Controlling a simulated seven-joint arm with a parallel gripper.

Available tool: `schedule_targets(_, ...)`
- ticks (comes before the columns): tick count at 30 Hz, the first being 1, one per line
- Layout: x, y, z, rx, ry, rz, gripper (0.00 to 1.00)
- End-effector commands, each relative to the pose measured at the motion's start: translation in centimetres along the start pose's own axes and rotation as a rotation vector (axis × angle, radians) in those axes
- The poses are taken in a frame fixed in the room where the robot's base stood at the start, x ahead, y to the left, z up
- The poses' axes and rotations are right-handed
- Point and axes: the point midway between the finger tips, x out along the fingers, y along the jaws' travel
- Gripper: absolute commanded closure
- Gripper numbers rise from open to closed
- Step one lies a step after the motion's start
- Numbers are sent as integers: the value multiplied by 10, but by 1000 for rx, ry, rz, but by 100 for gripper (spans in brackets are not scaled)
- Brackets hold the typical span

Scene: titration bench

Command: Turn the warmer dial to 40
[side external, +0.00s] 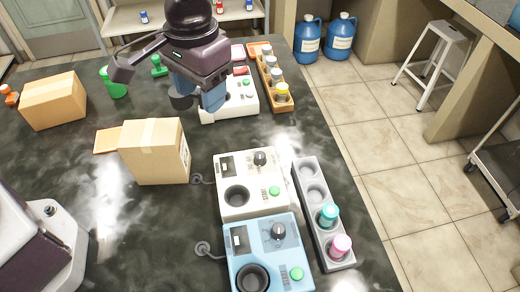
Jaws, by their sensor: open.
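Three box-shaped devices stand on the dark bench, and I cannot tell from any label which is the warmer. The cream device (232,207) in the middle has a black dial (260,157), a round well, a small display and a green START button. The blue device (262,250) in front has a dark dial (278,231), a round well and a green button. The white device (243,104) at the back is partly hidden by my gripper (200,103). My gripper is open, above the left part of the white device and away from both visible dials. Dial markings are too small to read.
A grey rack (309,208) with teal-capped and pink-capped bottles stands right of the cream and blue devices. A wooden rack (271,81) of bottles is at the back. Cardboard boxes (154,153) (53,101) and a green container (115,84) stand to the left.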

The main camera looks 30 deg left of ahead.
Motion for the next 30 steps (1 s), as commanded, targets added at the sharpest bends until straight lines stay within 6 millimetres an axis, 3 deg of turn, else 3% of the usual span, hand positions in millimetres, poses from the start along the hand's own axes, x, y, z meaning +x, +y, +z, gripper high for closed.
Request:
schedule_targets(1,16,16,-9,-24,-21,1,48)
schedule_targets(6,49,56,-38,-183,-41,12,48)
schedule_targets(9,45,66,-58,-315,-11,29,48)
schedule_targets(12,35,67,-66,-415,16,38,48)
schedule_targets(19,44,66,-65,-491,10,31,48)
schedule_targets(30,116,67,-66,-488,8,30,48)
